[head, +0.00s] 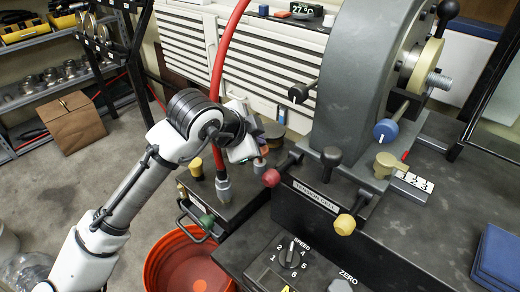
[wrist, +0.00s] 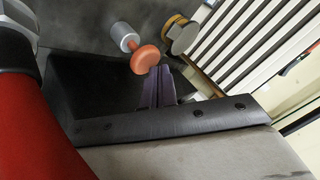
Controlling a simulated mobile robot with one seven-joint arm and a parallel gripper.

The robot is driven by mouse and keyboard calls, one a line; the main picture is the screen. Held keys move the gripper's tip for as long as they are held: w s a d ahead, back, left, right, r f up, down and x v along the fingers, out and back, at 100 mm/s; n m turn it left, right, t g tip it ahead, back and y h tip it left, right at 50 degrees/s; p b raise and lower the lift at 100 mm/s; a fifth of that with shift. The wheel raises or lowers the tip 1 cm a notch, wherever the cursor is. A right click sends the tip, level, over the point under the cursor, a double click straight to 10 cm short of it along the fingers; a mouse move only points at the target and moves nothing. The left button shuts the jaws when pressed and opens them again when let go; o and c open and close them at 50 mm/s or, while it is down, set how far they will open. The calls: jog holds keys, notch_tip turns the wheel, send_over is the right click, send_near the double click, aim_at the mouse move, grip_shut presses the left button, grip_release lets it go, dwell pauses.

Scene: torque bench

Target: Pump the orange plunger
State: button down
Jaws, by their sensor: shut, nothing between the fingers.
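The orange plunger (wrist: 146,59) shows in the wrist view as a round orange cap on a short stem above a grey cylinder (wrist: 124,37). My gripper (wrist: 161,74) is shut and empty, its fingertips right beside the cap's lower right edge; I cannot tell whether they touch it. The stem is partly hidden there.
A thick red hose (head: 217,90) rises from a grey fitting (head: 223,187) left of the plunger. An orange bucket (head: 185,262) is below.

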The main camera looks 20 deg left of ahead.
jog(key=shift+f+b, duration=1)
jog(key=shift+f, duration=0.2)
dwell(1.1)
dwell(0.4)
jog(key=shift+r+p, duration=1.2)
jog(key=shift+r, duration=0.4)
jog(key=shift+r, duration=0.1)
notch_tip(320, 180, up, 5)
jog(key=p, duration=0.4)
